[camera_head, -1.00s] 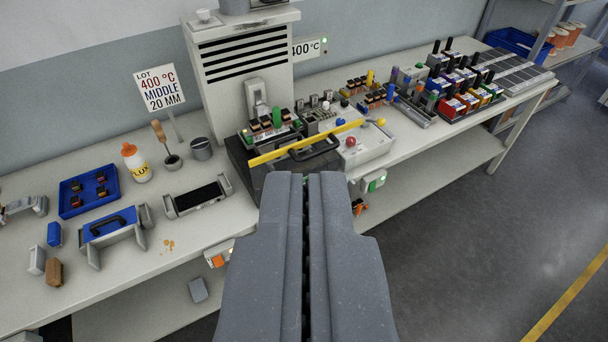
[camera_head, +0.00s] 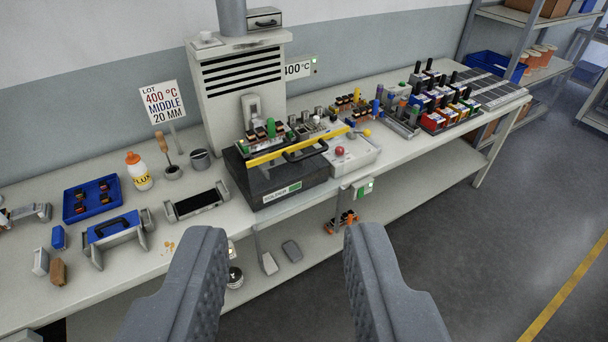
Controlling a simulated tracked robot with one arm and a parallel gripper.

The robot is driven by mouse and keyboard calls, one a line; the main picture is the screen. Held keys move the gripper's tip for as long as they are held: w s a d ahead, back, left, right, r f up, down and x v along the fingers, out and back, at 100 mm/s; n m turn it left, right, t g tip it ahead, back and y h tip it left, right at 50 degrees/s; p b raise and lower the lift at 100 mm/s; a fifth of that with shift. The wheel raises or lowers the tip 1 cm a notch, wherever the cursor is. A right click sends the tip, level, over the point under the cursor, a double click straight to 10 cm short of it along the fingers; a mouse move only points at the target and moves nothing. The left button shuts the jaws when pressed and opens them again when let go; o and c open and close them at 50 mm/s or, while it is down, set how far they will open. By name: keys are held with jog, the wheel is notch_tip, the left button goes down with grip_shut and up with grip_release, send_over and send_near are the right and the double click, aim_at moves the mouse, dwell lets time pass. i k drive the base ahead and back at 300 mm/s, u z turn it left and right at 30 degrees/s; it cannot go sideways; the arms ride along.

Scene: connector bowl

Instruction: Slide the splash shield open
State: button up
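The splash shield is not plainly told apart; a yellow bar (camera_head: 292,146) with a black handle (camera_head: 306,151) runs along the front top of a black machine (camera_head: 282,184) on the bench. Whether the bar is part of the shield I cannot tell. My gripper (camera_head: 288,240) is open and empty, its two grey fingers wide apart in the foreground. It is in front of the bench, apart from the handle, which shows beyond and between the fingers.
Left of the machine are a solder tray (camera_head: 197,202), a blue-topped fixture (camera_head: 116,231), a blue tray (camera_head: 92,198) and a flux bottle (camera_head: 139,171). Right is a control box (camera_head: 352,154) with a red button. A lower shelf (camera_head: 310,243) holds small items. The floor at right is clear.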

aim_at(320, 139)
jog(key=z, duration=0.05)
jog(key=k, duration=0.9)
jog(key=u, duration=0.3)
jog(key=i, duration=1.65)
jog(key=z, duration=0.5)
